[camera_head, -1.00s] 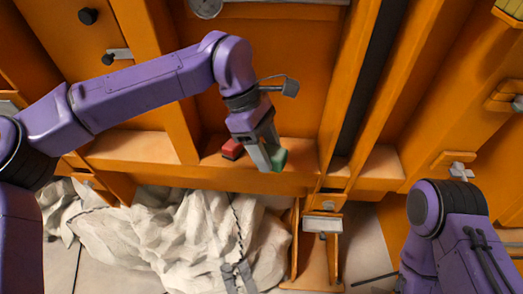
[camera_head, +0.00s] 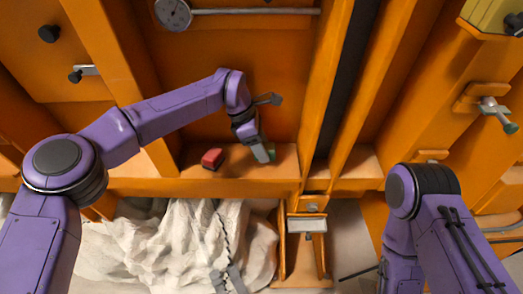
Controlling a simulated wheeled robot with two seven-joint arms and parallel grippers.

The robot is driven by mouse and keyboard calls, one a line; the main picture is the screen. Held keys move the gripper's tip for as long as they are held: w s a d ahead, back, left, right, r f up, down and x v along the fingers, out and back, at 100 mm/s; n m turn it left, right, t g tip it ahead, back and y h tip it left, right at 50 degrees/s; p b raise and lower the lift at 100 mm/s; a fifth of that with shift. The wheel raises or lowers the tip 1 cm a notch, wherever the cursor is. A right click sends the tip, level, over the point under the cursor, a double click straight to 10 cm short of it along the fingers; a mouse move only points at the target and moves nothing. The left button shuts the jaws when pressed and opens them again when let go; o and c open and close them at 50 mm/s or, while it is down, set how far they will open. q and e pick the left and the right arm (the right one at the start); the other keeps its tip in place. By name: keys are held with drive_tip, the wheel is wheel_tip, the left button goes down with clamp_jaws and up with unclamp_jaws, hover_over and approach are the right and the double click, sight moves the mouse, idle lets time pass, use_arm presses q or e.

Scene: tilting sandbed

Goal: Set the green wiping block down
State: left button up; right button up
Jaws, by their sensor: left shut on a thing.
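The green wiping block (camera_head: 272,152) shows as a small green patch at my left gripper's fingers, over the orange ledge (camera_head: 235,178). My left gripper (camera_head: 264,153) is shut on it, and the fingers hide most of the block. I cannot tell whether the block touches the ledge. A red block (camera_head: 213,159) lies on the same ledge, to the left of the gripper and apart from it.
A round gauge (camera_head: 172,13) with a grey bar is at the top. White crumpled sheeting (camera_head: 185,245) lies below the ledge. Orange upright beams (camera_head: 323,90) stand to the right of the gripper. The ledge between the red block and gripper is clear.

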use_arm(q)
drive_tip(key=shift+s+f, duration=0.1)
drive_tip(key=shift+f, duration=1.15)
drive_tip(key=shift+f, duration=0.2)
drive_tip(key=o, duration=1)
drive_tip(key=shift+r, duration=0.1)
drive_tip(key=shift+r, duration=0.2)
drive_tip(key=v, duration=0.7)
drive_tip(key=shift+r+b, duration=0.2)
drive_tip(key=shift+b, duration=0.15)
drive_tip(key=shift+a, duration=0.1)
